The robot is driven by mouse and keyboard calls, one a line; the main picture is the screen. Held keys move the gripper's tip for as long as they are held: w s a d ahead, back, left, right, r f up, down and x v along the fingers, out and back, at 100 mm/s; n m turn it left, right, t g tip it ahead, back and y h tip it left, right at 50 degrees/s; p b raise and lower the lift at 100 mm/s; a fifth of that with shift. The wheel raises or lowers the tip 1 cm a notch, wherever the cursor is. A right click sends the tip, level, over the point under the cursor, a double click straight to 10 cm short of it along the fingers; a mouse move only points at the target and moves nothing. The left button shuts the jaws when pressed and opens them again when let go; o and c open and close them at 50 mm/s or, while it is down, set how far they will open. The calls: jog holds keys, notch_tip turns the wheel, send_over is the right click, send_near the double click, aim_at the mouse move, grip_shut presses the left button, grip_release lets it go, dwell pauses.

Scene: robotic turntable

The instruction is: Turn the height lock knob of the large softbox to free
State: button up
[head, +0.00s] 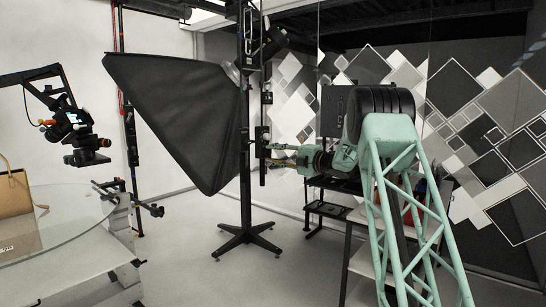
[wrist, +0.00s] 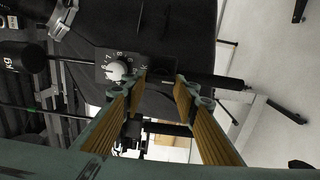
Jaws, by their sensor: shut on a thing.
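The large softbox (head: 180,115) is black and hangs on a black upright stand (head: 246,185) in the head view. My gripper (head: 272,155) reaches the stand's column from the right, at mid height.
A glass turntable (head: 60,215) with a tan bag (head: 14,192) stands at the left. A camera on an arm (head: 78,130) hangs above it. A dark table (head: 345,212) stands behind my arm. The floor (head: 190,240) around the stand's feet is clear.

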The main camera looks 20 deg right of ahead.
jog(key=o, duration=0.8)
jog(key=shift+o, duration=0.2)
jog(key=v, duration=1.2)
jog(key=shift+r, duration=0.1)
dwell(0.4)
